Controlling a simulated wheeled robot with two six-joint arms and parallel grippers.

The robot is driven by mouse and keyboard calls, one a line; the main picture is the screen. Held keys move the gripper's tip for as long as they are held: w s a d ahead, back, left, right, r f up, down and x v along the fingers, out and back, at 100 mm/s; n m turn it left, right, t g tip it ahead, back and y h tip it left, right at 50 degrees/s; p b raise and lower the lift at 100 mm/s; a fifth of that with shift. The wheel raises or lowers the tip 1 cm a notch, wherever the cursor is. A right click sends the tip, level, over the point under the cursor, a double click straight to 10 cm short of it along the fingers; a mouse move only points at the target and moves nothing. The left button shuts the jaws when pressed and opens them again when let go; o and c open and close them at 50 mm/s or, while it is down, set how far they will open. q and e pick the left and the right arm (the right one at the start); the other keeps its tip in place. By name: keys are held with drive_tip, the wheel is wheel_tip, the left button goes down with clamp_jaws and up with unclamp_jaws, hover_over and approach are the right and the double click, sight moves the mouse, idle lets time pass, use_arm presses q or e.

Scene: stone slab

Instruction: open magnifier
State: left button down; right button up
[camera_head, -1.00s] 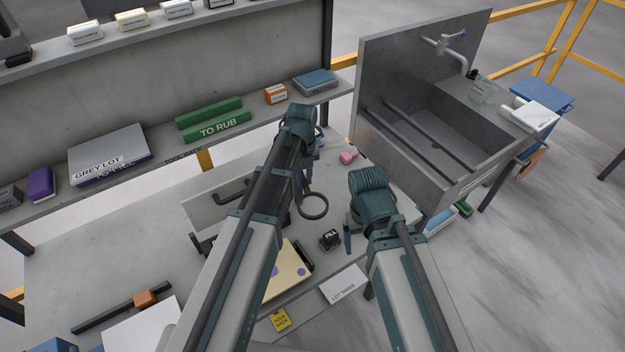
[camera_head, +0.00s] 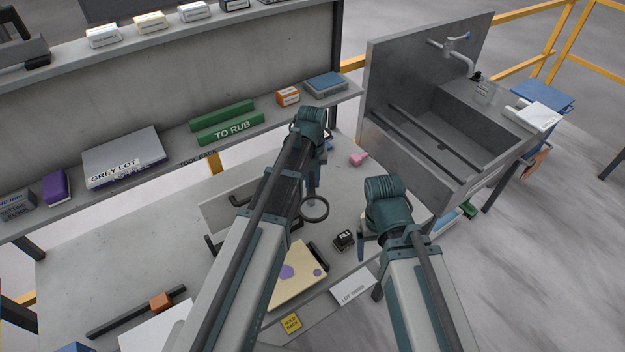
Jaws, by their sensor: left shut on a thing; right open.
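The magnifier (camera_head: 314,209) shows as a round dark ring beside my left forearm, over the stone slab bench. My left gripper (camera_head: 314,184) hangs from the far end of the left arm, just above the ring. It is shut on the magnifier; the grip itself is mostly hidden by the arm. My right gripper (camera_head: 363,246) points down near the bench's right end, to the right of the ring and apart from it. It is open and empty; its far finger is partly hidden.
A black block marked FILL (camera_head: 344,240) stands close to the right gripper. A tan board (camera_head: 296,287) with purple spots, a white card (camera_head: 354,287) and a yellow tag (camera_head: 291,324) lie in front. A pink piece (camera_head: 358,159) lies behind. The sink (camera_head: 440,140) stands right.

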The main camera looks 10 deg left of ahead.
sight(311, 184)
use_arm(q)
drive_tip(key=shift+a, duration=0.1)
drive_tip(key=c, duration=0.8)
unclamp_jaws()
drive_tip(key=shift+o, duration=0.2)
drive_tip(key=shift+r, duration=0.15)
wheel_tip(311, 184, up, 14)
drive_tip(key=p, duration=1.4)
drive_tip(key=shift+f, duration=0.2)
drive_tip(key=shift+f, duration=0.1)
drive_tip(key=shift+s, duration=0.1)
